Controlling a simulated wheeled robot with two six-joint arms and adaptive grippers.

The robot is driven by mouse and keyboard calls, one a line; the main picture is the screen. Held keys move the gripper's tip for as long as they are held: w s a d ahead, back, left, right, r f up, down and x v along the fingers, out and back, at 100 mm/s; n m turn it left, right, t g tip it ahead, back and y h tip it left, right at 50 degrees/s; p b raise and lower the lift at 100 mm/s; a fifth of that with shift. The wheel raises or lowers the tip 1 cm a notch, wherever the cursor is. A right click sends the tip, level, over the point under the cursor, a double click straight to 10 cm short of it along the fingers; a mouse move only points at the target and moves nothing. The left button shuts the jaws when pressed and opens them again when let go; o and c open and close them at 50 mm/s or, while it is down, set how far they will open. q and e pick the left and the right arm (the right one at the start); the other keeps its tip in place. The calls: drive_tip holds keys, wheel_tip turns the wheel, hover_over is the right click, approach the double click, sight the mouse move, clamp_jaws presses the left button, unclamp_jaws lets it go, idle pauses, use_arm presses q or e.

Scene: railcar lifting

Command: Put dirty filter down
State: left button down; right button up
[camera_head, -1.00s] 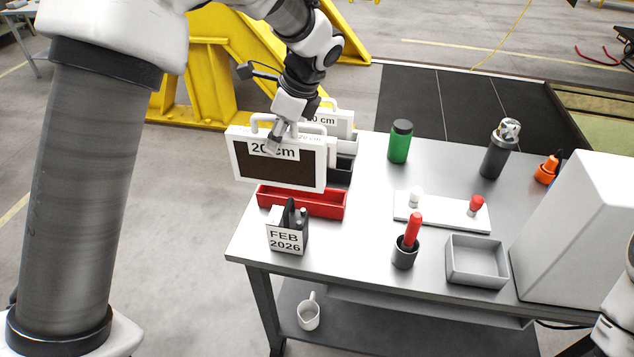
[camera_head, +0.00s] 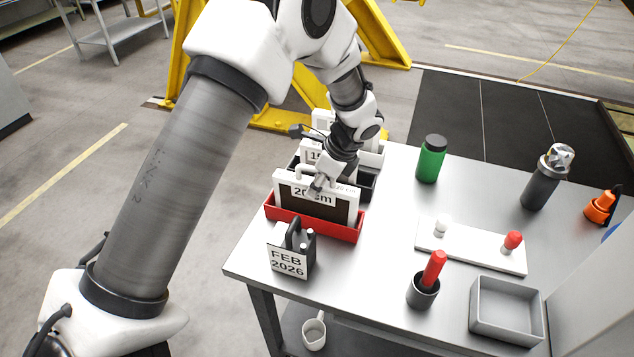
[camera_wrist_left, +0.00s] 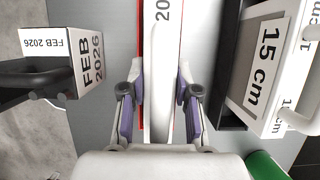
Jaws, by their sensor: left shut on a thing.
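The dirty filter (camera_head: 300,200), a white frame with a dark panel and a "20 cm" label, stands upright in the red tray (camera_head: 342,232) on the table. My left gripper (camera_head: 318,186) is shut on the filter at its top. In the left wrist view the filter's white top edge (camera_wrist_left: 163,60) runs between the two fingers (camera_wrist_left: 158,105). The tray hides the filter's lower edge, so I cannot tell whether it touches the tray floor. My right gripper is not in view.
A black tray with white "15 cm" filters (camera_wrist_left: 265,70) stands close behind. A "FEB 2026" block (camera_head: 290,255) stands in front. A green bottle (camera_head: 431,159), a white board (camera_head: 470,252), a red-handled tool in a cup (camera_head: 424,290) and a grey bin (camera_head: 506,310) are to the right.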

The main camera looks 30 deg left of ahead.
use_arm(q)
drive_tip(key=shift+s, duration=0.15)
drive_tip(key=c, duration=0.8)
unclamp_jaws()
drive_tip(key=shift+c, duration=0.2)
drive_tip(key=b+v, duration=0.1)
drive_tip(key=v, duration=1)
drive_tip(key=shift+d+r+b, duration=0.15)
drive_tip(key=shift+r+b, duration=0.1)
drive_tip(key=shift+b, duration=0.05)
drive_tip(key=shift+r, duration=0.35)
